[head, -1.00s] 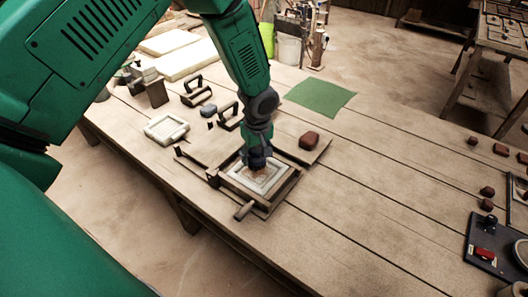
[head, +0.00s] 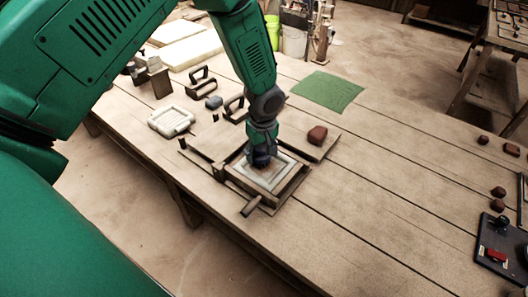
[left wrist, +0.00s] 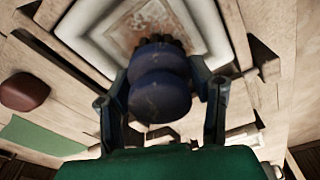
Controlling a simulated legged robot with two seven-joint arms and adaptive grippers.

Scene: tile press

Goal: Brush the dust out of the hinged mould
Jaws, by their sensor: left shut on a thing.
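The hinged mould (head: 288,186) lies open on the wooden table, with a pale stepped recess inside a dark wooden frame. The recess (left wrist: 88,22) also shows in the left wrist view, with reddish-brown dust (left wrist: 136,24) on its floor. My left gripper (head: 262,160) is over the back left part of the recess. In the left wrist view its two fingers are shut on a rounded dark blue brush (left wrist: 160,95). Dark bristles show at the brush's far end, at or just above the dusty floor; contact is unclear. My right gripper is out of view.
A reddish-brown block (head: 317,135) lies on the board behind the mould. A pale tile-like piece (head: 171,121), handled tools (head: 201,88) and a grey lump (head: 214,103) lie to the left. A green mat (head: 327,92) lies behind.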

